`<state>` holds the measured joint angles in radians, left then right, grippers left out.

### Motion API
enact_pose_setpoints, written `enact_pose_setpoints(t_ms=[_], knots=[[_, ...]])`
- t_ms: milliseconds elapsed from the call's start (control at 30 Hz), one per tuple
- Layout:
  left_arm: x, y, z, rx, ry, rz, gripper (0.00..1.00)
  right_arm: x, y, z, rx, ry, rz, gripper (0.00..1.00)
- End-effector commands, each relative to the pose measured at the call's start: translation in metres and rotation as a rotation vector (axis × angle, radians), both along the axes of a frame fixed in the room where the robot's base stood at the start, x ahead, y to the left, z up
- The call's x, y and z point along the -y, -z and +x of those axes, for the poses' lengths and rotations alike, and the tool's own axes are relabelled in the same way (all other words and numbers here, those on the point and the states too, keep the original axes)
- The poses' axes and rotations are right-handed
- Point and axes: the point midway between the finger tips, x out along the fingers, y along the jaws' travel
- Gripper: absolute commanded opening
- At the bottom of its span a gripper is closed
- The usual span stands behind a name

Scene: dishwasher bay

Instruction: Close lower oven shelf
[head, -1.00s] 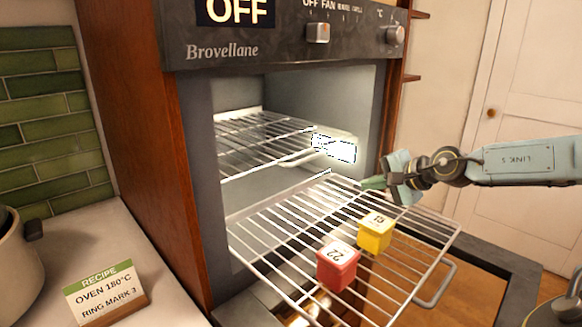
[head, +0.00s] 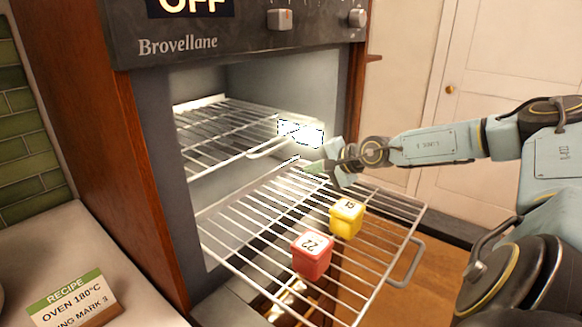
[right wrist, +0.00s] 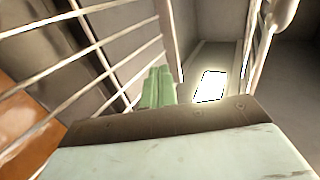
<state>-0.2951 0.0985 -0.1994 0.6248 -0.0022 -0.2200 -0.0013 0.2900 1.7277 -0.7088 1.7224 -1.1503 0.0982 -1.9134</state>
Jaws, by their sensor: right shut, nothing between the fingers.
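The lower oven shelf (head: 250,250) is a wire rack that sticks far out of the oven, with a handle (head: 410,268) on its outer end. The upper shelf (head: 215,128) sits inside the oven. My right gripper (head: 308,166) is shut and empty at the right side of the oven mouth, over the lower shelf's right inner part. I cannot tell whether it touches the wires. In the right wrist view its pale green fingers (right wrist: 157,88) are together, with rack wires (right wrist: 100,55) close by on the left. My left gripper is out of view.
A red cube (head: 311,254) marked 22 and a yellow cube (head: 345,218) rest on the lower shelf. A lit panel (head: 300,131) shows at the oven's right inner wall. A recipe card (head: 72,302) stands on the left counter. A door (head: 495,110) is behind on the right.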

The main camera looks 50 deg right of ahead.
Motion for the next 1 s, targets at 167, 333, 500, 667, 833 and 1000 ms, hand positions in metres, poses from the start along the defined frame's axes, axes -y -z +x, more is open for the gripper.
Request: enact_pose_setpoints(t_ms=[167, 333, 500, 667, 833, 1000], knots=[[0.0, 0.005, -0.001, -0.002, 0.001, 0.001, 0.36, 0.0, 0.01, 0.01, -0.003, 0.002, 0.002, 0.0], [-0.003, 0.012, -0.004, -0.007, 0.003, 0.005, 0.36, -0.003, 0.017, 0.023, 0.003, -0.003, 0.008, 0.0], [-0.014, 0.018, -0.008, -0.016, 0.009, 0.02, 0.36, -0.002, 0.023, 0.037, 0.004, 0.008, 0.007, 0.0], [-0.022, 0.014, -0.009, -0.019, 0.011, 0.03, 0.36, -0.004, 0.02, 0.053, 0.006, 0.008, 0.008, 0.0], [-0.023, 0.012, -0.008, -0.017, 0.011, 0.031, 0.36, -0.004, 0.02, 0.065, 0.003, 0.008, 0.006, 0.0], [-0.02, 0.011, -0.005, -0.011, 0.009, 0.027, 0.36, -0.005, 0.021, 0.072, 0.0, 0.006, 0.004, 0.0]])
